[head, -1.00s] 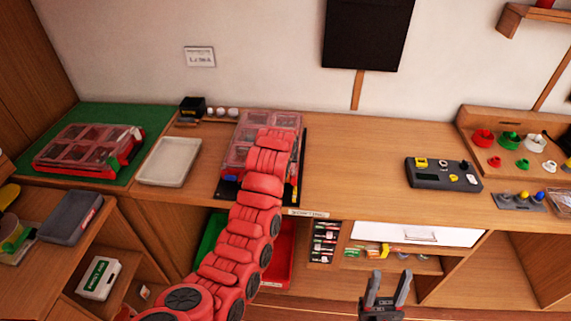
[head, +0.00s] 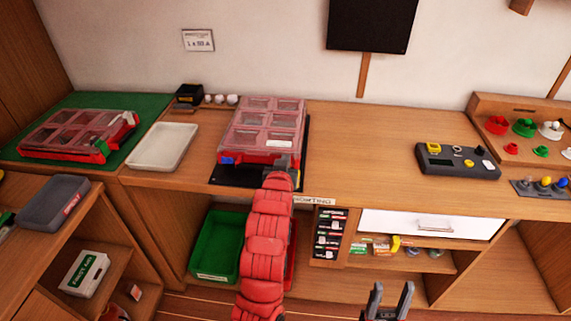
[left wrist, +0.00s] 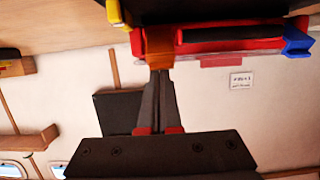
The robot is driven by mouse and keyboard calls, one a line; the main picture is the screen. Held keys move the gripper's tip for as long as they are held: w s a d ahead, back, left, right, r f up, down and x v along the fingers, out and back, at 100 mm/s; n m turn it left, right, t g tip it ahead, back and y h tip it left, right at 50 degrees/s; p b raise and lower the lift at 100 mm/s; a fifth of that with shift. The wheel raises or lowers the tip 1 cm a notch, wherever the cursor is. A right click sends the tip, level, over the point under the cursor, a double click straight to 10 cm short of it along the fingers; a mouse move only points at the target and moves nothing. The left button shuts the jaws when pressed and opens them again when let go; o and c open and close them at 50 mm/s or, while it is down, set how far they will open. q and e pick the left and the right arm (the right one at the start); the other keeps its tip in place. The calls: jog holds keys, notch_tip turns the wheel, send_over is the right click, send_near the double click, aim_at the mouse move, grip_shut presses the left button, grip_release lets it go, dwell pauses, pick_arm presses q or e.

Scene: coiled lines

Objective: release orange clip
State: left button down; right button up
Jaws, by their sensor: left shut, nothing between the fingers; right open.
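The red organizer case with a clear compartmented lid (head: 262,118) lies on a dark mat on the counter. A blue clip (head: 226,160) shows at its front left; this clip also shows in the left wrist view (left wrist: 297,40). In the head view my red arm hides the clip. My right gripper (head: 388,298) is open and empty, low in front.
A white tray (head: 162,147) and another red case (head: 78,136) on a green mat lie to the left. A grey control box (head: 456,160) stands right on the counter. A green bin (head: 214,246) sits below. The counter between case and control box is clear.

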pick_arm(q)
jog(key=shift+w+r, duration=0.15)
jog(key=shift+r, duration=0.05)
jog(key=r, duration=0.1)
jog(key=w+r, duration=0.1)
jog(key=shift+w+r, duration=0.3)
jog(key=shift+r, duration=0.4)
jog(key=b+v, duration=0.1)
jog(key=v, duration=0.8)
jog(key=shift+s+f+b, duration=0.35)
jog(key=shift+s+b, duration=0.05)
jog(key=shift+s, duration=0.05)
jog(key=shift+w, duration=0.1)
